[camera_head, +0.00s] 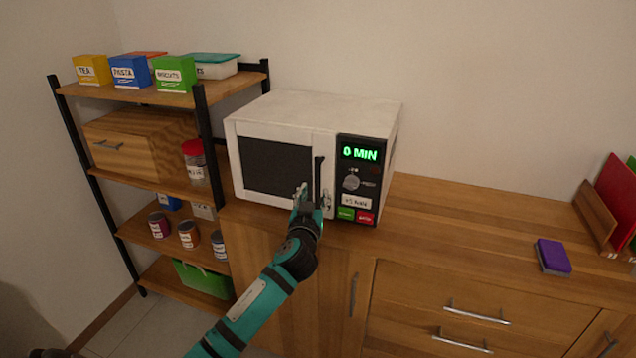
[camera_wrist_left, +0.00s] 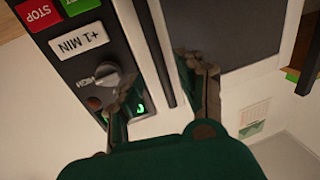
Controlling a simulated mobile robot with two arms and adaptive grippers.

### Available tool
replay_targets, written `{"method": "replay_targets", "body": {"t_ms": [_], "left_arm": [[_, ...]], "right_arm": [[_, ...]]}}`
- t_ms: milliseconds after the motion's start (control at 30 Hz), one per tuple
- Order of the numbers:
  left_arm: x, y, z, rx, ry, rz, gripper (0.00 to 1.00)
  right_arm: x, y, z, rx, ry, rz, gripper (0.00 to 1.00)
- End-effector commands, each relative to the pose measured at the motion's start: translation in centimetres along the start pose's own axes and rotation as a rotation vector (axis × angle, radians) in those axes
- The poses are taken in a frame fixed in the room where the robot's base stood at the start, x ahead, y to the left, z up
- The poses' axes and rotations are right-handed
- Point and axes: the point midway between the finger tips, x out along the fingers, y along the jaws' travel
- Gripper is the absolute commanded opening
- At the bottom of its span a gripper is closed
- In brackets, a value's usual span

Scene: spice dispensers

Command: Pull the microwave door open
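The white microwave (camera_head: 300,106) stands on the wooden counter. Its door (camera_head: 276,167), with a dark window, looks closed, and a dark vertical handle (camera_head: 318,174) runs along the door's right side. My left gripper (camera_head: 314,200) is at the lower part of the handle with its fingers apart, one on each side of it. In the left wrist view the handle (camera_wrist_left: 158,50) passes between the open fingers of the gripper (camera_wrist_left: 160,100). I cannot tell whether either finger touches the handle. My right gripper is not in view.
The control panel (camera_head: 358,180), reading 0 MIN, is right of the handle. A shelf rack (camera_head: 205,135) with boxes and cans stands left of the microwave. A purple sponge-like block (camera_head: 553,257) lies on the counter at right; the counter between is clear.

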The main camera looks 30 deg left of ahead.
Motion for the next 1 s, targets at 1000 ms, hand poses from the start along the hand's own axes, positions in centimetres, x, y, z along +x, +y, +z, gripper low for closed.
{"method": "replay_targets", "body": {"t_ms": [1000], "left_arm": [[5.7, 0.0, 0.0, 0.0, 0.0, 0.001, 0.02]], "right_arm": [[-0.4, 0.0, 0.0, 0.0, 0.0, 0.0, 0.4]]}}
